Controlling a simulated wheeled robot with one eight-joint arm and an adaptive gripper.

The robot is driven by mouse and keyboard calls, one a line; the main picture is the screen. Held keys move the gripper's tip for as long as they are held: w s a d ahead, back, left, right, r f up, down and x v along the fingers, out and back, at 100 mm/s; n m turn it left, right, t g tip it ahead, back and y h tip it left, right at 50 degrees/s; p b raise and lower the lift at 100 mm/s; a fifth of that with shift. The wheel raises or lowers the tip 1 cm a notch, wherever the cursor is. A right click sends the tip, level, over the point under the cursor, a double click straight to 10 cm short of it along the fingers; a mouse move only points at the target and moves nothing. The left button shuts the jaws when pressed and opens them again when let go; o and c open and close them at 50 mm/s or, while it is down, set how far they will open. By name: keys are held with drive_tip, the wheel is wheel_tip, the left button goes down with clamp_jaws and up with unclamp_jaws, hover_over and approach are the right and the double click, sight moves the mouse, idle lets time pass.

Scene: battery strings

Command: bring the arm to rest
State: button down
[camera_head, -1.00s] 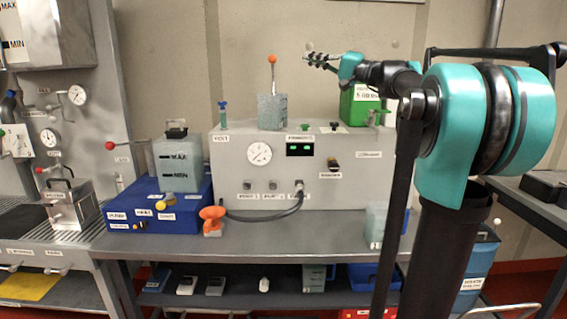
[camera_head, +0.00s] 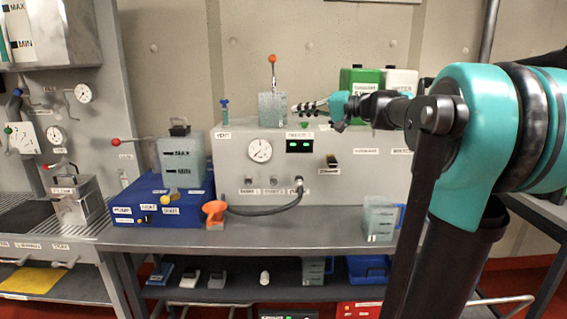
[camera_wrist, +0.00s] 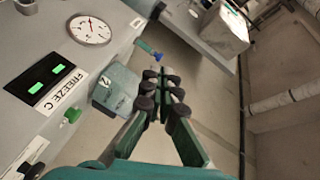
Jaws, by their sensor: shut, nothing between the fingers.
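My gripper (camera_head: 296,107) shows in the head view above the grey bench unit's top, pointing left, just right of a translucent container with an orange-tipped rod (camera_head: 272,108). My teal and black arm reaches in from the right. In the wrist view my gripper (camera_wrist: 160,82) has its fingers together with nothing between them. The translucent container (camera_wrist: 116,88) lies to its left there. I cannot tell whether the fingertips touch it.
The grey unit (camera_head: 370,180) carries a gauge, a green display and a hose. A green canister (camera_head: 358,82) and a white one (camera_head: 401,82) stand behind my arm. A blue box (camera_head: 165,205), an orange funnel (camera_head: 214,211) and a clear jug (camera_head: 380,218) are on the bench.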

drive_tip(key=s+d+f+g+h, duration=0.1)
drive_tip(key=s+f+h, duration=0.45)
drive_tip(key=f, duration=0.95)
drive_tip(key=s+d+f+g+h, duration=0.1)
drive_tip(key=s+d+f+h, duration=0.1)
drive_tip(key=s+f, duration=1.05)
drive_tip(key=s+d+f+h, duration=0.3)
drive_tip(key=s+d+f, duration=0.2)
drive_tip(key=f, duration=0.5)
drive_tip(key=s+d+f+h, duration=0.4)
drive_tip(key=s+d+f, duration=0.1)
drive_tip(key=f, duration=0.4)
drive_tip(key=shift+s+d+f+n+g, duration=0.15)
drive_tip(key=shift+d+f+n+g, duration=0.15)
drive_tip(key=shift+d+f+g, duration=0.1)
